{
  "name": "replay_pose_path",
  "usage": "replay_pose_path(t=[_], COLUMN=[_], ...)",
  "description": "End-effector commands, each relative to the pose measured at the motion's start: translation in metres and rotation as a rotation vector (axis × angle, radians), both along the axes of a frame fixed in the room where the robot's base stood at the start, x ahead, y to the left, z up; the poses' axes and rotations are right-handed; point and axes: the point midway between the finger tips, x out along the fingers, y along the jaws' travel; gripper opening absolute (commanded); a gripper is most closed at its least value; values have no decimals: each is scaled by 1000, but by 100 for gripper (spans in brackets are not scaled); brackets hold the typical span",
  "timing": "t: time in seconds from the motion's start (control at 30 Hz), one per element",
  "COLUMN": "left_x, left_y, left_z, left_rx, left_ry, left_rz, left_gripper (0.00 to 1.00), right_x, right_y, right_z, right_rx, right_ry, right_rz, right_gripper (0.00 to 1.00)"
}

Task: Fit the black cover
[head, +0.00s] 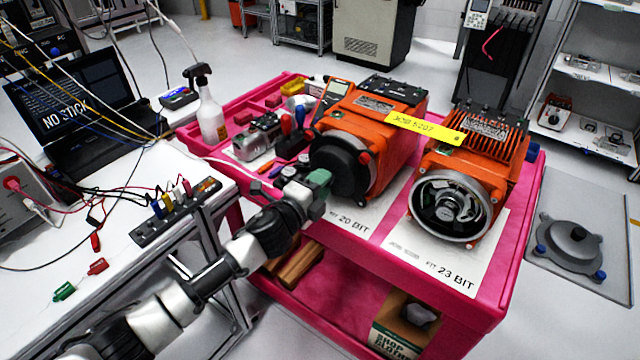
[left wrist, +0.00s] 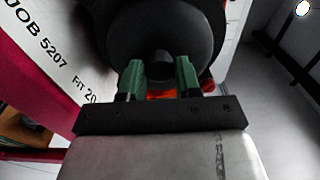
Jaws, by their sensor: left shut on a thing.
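The round black cover (head: 343,167) is at the front face of the left orange servo motor (head: 385,124), facing me. I cannot tell whether it is seated or slightly apart. My left gripper (head: 319,184), with green fingertips, is at the cover's front. In the left wrist view, my left gripper (left wrist: 160,78) is shut on the middle part of the black cover (left wrist: 162,30), whose wide disc spreads beyond the fingers. The fingers partly hide the grip. My right gripper is not in view.
The right orange motor (head: 462,178) has an open front with its encoder showing. A dark grey cover (head: 578,238) lies on a mat at the right. A spray bottle (head: 208,112), tools and a multimeter crowd the pink cart's (head: 484,318) back left. A white bench (head: 110,225) stands left.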

Motion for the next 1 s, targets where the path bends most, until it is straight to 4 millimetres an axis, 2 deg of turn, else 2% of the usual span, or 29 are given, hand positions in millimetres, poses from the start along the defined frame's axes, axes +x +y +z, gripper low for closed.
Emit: replay_pose_path(t=[0.17,0.2,0.4,0.57,0.63,1.0], left_x=[0,0,0,0,0,-1], left_y=[0,0,0,0,0,1], left_z=[1,1,1,0,-1,0], left_rx=[-2,-2,-2,-1,0,1], left_ry=[-1,-1,-1,-1,2,1], left_rz=[-1,-1,0,0,1,0], left_gripper=[3,35,63,63,57,57], right_x=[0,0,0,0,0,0], right_y=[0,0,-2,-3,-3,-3], right_z=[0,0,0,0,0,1], right_rx=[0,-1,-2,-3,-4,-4], right_ry=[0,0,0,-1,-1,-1], right_rz=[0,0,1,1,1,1], right_gripper=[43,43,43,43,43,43])
